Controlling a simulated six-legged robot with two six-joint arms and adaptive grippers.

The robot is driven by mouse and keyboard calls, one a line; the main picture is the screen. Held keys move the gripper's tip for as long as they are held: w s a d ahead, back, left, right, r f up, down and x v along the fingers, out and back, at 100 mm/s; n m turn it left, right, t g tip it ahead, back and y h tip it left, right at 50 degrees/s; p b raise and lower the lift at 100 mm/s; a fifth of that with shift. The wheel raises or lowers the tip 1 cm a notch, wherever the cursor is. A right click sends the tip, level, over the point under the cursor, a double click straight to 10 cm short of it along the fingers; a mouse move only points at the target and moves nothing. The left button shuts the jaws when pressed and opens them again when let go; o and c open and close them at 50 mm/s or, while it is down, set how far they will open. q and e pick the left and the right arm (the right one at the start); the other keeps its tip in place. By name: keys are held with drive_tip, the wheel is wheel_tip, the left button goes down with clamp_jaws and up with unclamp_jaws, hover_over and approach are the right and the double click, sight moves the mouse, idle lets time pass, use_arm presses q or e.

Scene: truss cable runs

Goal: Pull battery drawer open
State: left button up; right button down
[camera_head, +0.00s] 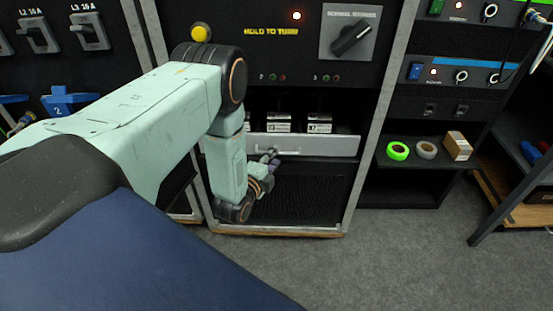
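The battery drawer (325,147) has a pale grey front panel low in the middle cabinet. Several dark batteries with white labels (319,124) stand behind and above the panel's top edge. I cannot tell how far out the drawer is. My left gripper (271,158) is at the lower edge of the drawer front, left of its middle. It is small and partly hidden by my wrist, so I cannot tell whether its fingers are apart or closed, or touch the drawer. My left arm hides the drawer's left end. My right gripper is not in view.
Above the drawer is a panel with a rotary switch (351,37) and a yellow knob (200,33). The grey floor in front is clear.

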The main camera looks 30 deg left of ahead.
use_arm(q)
drive_tip(key=shift+x, duration=0.75)
drive_tip(key=shift+c, duration=1.2)
clamp_jaws()
